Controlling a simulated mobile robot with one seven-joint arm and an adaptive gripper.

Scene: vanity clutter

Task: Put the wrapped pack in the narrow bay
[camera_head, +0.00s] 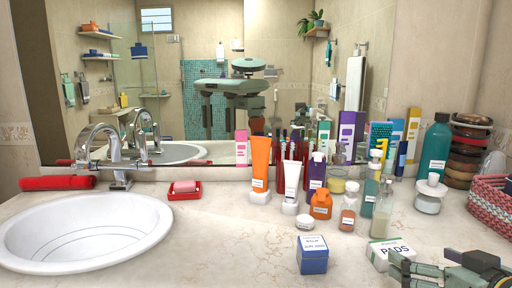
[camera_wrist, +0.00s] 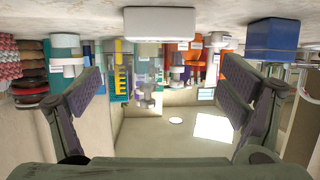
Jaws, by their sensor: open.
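The white pack marked PADS (camera_head: 388,251), with a green edge, fits the wrapped pack best. It lies on the counter at the lower right in the head view, partly hidden by my gripper (camera_head: 425,266). In the wrist view, which is upside down, the pack (camera_wrist: 160,23) shows beyond the fingers and between their directions. My gripper (camera_wrist: 162,78) is open and empty, its two dark ridged fingers spread wide. It is on the near right side of the pack, apparently apart from it. I cannot make out which gap is the narrow bay.
A blue box (camera_head: 312,256) stands left of the pack. Behind are bottles, an orange tube (camera_head: 261,166) and a white jar (camera_head: 430,196), closely grouped. A pink basket (camera_head: 490,208) is at right, a sink (camera_head: 85,232) at left. Counter between sink and blue box is clear.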

